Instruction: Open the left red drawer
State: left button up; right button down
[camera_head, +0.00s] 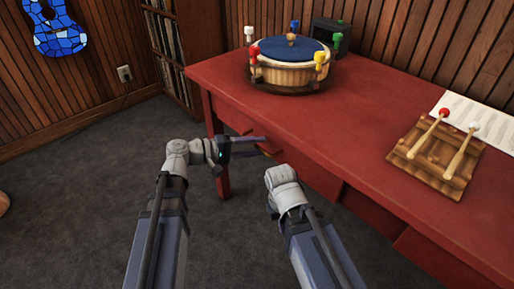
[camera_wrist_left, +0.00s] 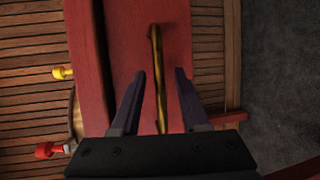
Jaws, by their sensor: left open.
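The left red drawer's front (camera_wrist_left: 135,50) fills the upper middle of the left wrist view, with a long, thin yellow handle (camera_wrist_left: 157,70) on it. My left gripper (camera_wrist_left: 160,76) is open, with its two dark fingers on either side of the handle in that view. Whether they touch it cannot be seen. In the head view my left gripper (camera_head: 262,146) is at the front left of the red table (camera_head: 370,120), just below its top, and mostly hides the drawer there. My right arm ends in front of the table; its gripper's fingers do not show.
A round wooden drum-like piece (camera_head: 285,77) with coloured pegs stands on the table's far left. A wooden board (camera_head: 435,160) with two mallets and a white sheet (camera_head: 480,120) lie at the right. A shelf (camera_head: 180,50) stands behind.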

pick_arm(q)
jog(key=shift+w+d, duration=0.1)
jog(key=shift+d, duration=0.15)
grip_shut()
dwell(1.4)
